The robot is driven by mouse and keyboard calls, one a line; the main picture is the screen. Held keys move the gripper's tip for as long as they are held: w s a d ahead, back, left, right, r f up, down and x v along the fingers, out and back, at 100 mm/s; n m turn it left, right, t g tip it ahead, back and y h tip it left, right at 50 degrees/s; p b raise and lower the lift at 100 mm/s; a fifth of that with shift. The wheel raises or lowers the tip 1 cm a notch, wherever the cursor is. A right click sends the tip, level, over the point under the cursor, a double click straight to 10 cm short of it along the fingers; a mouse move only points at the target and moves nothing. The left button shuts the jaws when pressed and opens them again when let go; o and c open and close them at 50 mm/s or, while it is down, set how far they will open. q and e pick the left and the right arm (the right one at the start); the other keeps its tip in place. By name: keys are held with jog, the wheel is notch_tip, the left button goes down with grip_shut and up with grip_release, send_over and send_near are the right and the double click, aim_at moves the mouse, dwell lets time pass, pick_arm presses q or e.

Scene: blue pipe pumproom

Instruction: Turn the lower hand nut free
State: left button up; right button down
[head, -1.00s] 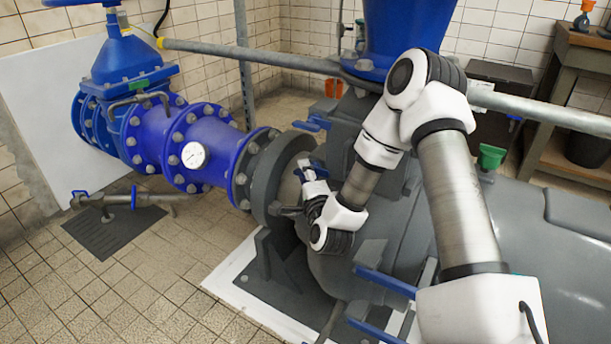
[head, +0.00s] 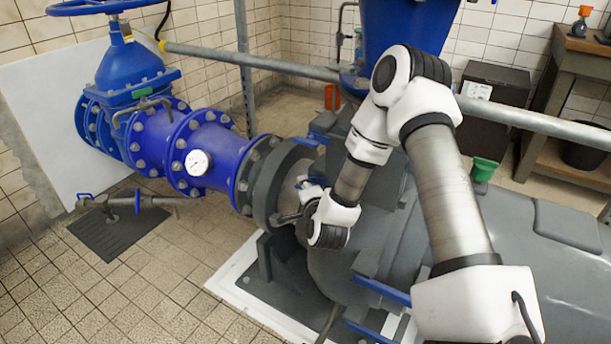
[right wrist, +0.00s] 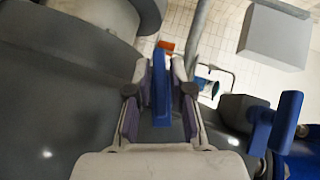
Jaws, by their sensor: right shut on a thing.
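The lower hand nut (right wrist: 161,85) is a blue, flat-winged piece. In the right wrist view it stands upright between the fingers of my right gripper (right wrist: 160,100), which is shut on it. In the head view this gripper (head: 306,188) is beside the grey flange at the pump's inlet, and it and my arm hide most of the nut. Another blue hand nut (right wrist: 276,122) shows at the right of the right wrist view, clear of the fingers. My left gripper is not in view.
The grey pump body (head: 460,240) fills the space beneath my right arm. A blue pipe with a gauge (head: 198,162) runs off to the left. A grey rail (head: 270,62) crosses behind my arm. Tiled floor (head: 150,290) is open at the front left.

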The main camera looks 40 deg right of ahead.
jog(key=n+g+p, duration=0.2)
jog(key=g+p, duration=0.1)
jog(key=p, duration=0.3)
jog(key=n+g+p, duration=0.1)
jog(key=g+p, duration=0.2)
jog(key=p, duration=0.2)
jog(key=n+g+p, duration=0.2)
jog(key=g+p, duration=0.1)
jog(key=p, duration=0.3)
jog(key=shift+r+n+p, duration=0.3)
jog(key=shift+p, duration=0.05)
jog(key=shift+f+n+g+h+p, duration=0.25)
jog(key=shift+n+g+h+p, duration=0.25)
jog(key=shift+g+p, duration=0.65)
jog(key=c, duration=1.2)
grip_release()
jog(key=v, duration=1.2)
jog(key=shift+s, duration=0.15)
